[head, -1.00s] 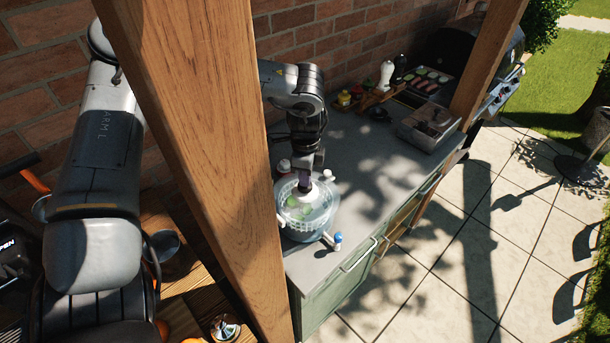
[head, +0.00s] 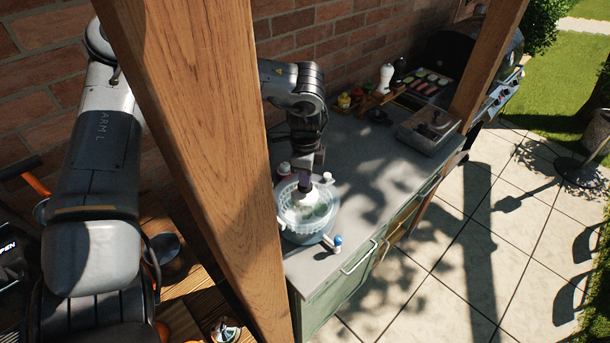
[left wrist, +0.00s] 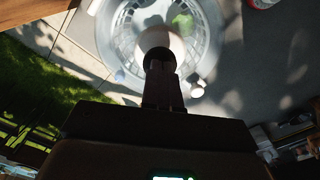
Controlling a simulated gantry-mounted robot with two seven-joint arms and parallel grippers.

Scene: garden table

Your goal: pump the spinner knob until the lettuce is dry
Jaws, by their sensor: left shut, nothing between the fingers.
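The salad spinner (head: 298,228) is a clear round bowl with a see-through lid on the grey counter, right of the wooden post. Green lettuce (head: 312,212) shows dimly inside; a green patch also shows in the left wrist view (left wrist: 184,20). My left gripper (head: 305,184) points straight down over the middle of the lid, shut and empty. My right gripper is not in view.
The wooden post (head: 200,150) stands close left of the spinner. A blue-capped item (head: 337,241) lies at the counter's front edge. A small red-and-white jar (head: 284,169) stands behind the spinner. A grey tray (head: 428,131) and a grill (head: 460,60) are farther right. The counter (head: 365,180) between is bare.

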